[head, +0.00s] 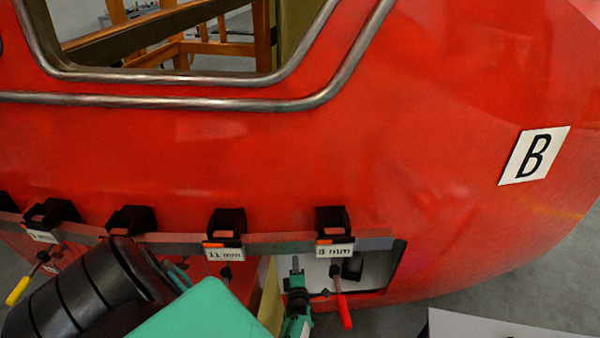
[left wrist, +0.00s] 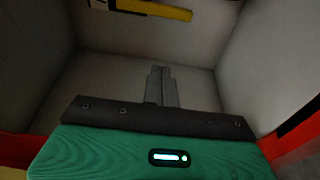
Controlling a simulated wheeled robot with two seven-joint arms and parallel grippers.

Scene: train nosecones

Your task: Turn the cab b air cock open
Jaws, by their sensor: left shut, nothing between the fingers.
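The red nosecone (head: 300,150) carries a white plate (head: 534,155) with a black B. Low in its side is a recess (head: 375,270) with pale inner walls. My left gripper (head: 295,265) is at the left part of this recess, its fingers shut and empty. In the left wrist view the shut fingers (left wrist: 162,75) point into the grey box-like recess. A yellow bar (left wrist: 150,9) with a dark end, possibly the air cock handle, shows at the top of that view, beyond and above the fingertips, apart from them. Its mount is cut off. My right gripper is out of view.
A grey rail (head: 280,243) with black tool holders runs along the nosecone just above the recess. A red-handled tool (head: 343,308) hangs under the 8 mm label, in front of the opening. A yellow-handled tool (head: 18,290) hangs at far left. A pale surface (head: 500,325) lies at lower right.

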